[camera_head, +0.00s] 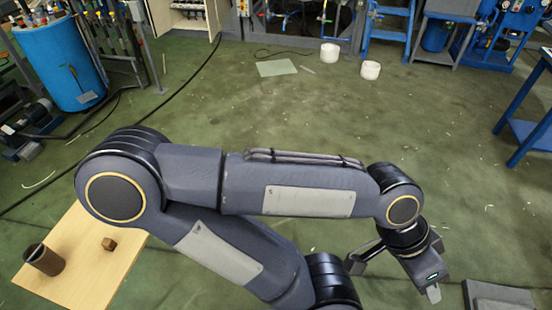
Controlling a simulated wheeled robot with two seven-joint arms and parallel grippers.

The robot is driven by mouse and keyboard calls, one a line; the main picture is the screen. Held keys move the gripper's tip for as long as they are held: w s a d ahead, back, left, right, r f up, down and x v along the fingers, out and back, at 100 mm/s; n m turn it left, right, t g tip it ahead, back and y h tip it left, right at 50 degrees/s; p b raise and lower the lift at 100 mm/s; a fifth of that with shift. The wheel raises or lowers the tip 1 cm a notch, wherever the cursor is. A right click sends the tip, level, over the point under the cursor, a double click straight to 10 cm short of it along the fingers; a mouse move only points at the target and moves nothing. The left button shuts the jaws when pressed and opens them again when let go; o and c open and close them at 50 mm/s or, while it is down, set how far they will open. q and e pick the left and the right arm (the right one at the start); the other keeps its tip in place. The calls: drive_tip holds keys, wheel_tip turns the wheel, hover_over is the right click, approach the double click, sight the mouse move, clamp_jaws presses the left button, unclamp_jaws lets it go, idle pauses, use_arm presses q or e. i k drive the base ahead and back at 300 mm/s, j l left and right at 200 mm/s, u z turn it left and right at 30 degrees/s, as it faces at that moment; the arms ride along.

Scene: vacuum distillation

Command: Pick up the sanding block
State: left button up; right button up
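A small brown block (109,243), which may be the sanding block, lies on a light wooden tabletop (88,276) at the lower left. My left arm crosses the middle of the picture, bent, and partly covers the tabletop's right side. My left gripper (394,279) hangs at the lower right over the green floor, far to the right of the block. Its two fingers are spread wide with nothing visible between them. My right gripper is not in view.
A dark brown cup (44,260) stands left of the block. A blue drum (62,62) is at the upper left. A grey box-like object (498,296) sits at the bottom right, near a blue table (530,130). The middle floor is mostly clear, with two white cylinders behind.

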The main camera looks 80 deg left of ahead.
sight(109, 244)
drive_tip(key=u, duration=1.5)
drive_tip(key=z, duration=0.65)
drive_tip(key=i+l+z, duration=0.15)
drive_tip(key=z, duration=0.35)
drive_tip(key=i+z, duration=0.2)
drive_tip(key=z, duration=0.3)
drive_tip(key=i+z, duration=0.2)
drive_tip(key=z, duration=0.3)
drive_tip(key=u, duration=5.45)
